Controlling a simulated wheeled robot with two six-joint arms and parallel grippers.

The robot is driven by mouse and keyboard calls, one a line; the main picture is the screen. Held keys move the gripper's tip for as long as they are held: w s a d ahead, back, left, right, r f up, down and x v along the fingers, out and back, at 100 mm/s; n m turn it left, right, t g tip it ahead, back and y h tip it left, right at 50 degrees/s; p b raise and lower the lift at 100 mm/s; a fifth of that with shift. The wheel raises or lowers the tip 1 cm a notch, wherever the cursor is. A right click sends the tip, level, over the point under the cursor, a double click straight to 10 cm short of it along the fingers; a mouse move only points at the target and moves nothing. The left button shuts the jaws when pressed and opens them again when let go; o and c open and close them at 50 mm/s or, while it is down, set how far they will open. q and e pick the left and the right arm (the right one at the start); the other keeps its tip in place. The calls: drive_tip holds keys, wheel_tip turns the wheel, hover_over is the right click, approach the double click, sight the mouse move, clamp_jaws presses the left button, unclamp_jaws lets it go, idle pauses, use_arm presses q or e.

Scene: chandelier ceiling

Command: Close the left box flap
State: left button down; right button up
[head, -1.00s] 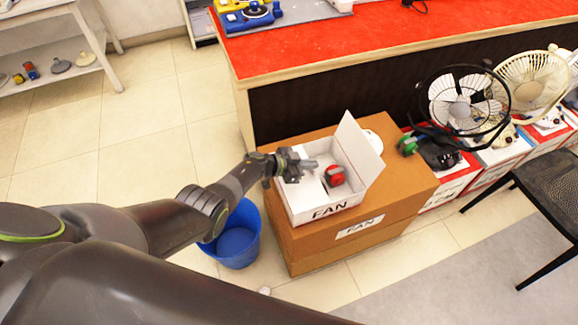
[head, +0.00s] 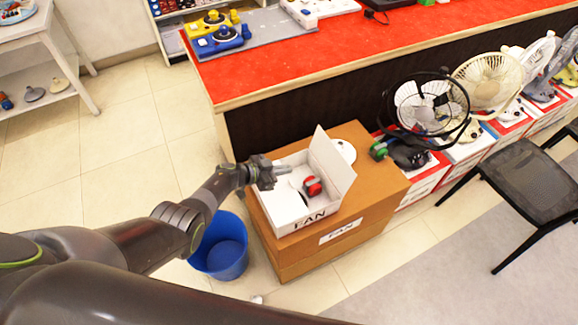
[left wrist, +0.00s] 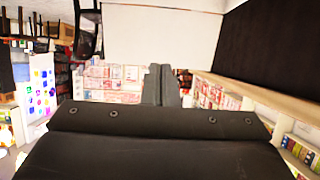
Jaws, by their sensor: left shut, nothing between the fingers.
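The open white box (head: 282,217), marked FAN, sits on a large brown carton. A white flap (head: 331,163) stands up along its right side. I cannot clearly make out a separate left flap; the gripper and arm cover part of the box's far left. A red and dark item (head: 312,187) lies inside the box. My left gripper (head: 284,170) is shut and empty, over the far left part of the box, pointing right. In the left wrist view the shut fingers (left wrist: 160,84) point at a plain white panel (left wrist: 160,35). My right gripper is not in view.
The brown carton (head: 375,190) stands against the red-topped counter (head: 300,65). A blue bucket (head: 222,250) is on the floor left of it. Several fans (head: 430,105) on boxes line the right, beside a black chair (head: 535,185). Floor tiles at left are clear.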

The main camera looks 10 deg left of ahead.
use_arm(q)
drive_tip(key=s+a+r+p, duration=0.3)
drive_tip(key=a+r+p, duration=0.1)
drive_tip(key=r, duration=0.1)
drive_tip(key=shift+s+a+r, duration=0.2)
drive_tip(key=shift+a+r, duration=0.05)
drive_tip(key=shift+f, duration=0.1)
